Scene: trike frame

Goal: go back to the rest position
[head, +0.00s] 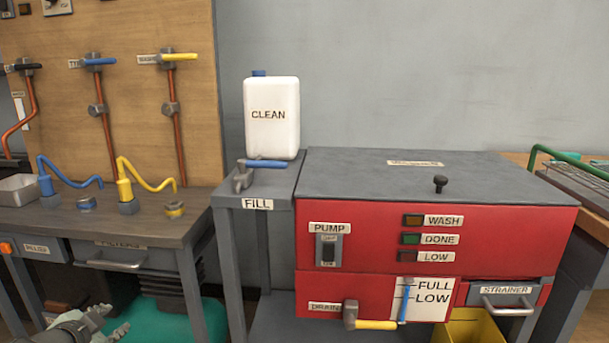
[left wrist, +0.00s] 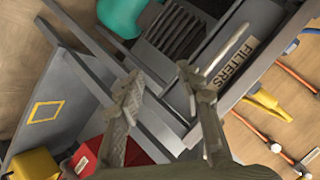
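My left gripper (head: 108,325) shows at the lower left edge of the head view, low in front of the workbench and apart from it. In the left wrist view my left gripper (left wrist: 158,88) has its two fingers spread, with nothing between them. Beyond the fingers are grey bench parts and the drawer marked FILTERS (left wrist: 232,62). My right gripper is in neither view.
The workbench (head: 150,225) stands at the left, with blue and yellow hoses on top. A FILL stand (head: 258,205) holds a white CLEAN jug (head: 272,135). The red washer (head: 375,240) has a yellow drain handle (head: 376,325) sticking out. A yellow bin (head: 470,330) sits below the strainer.

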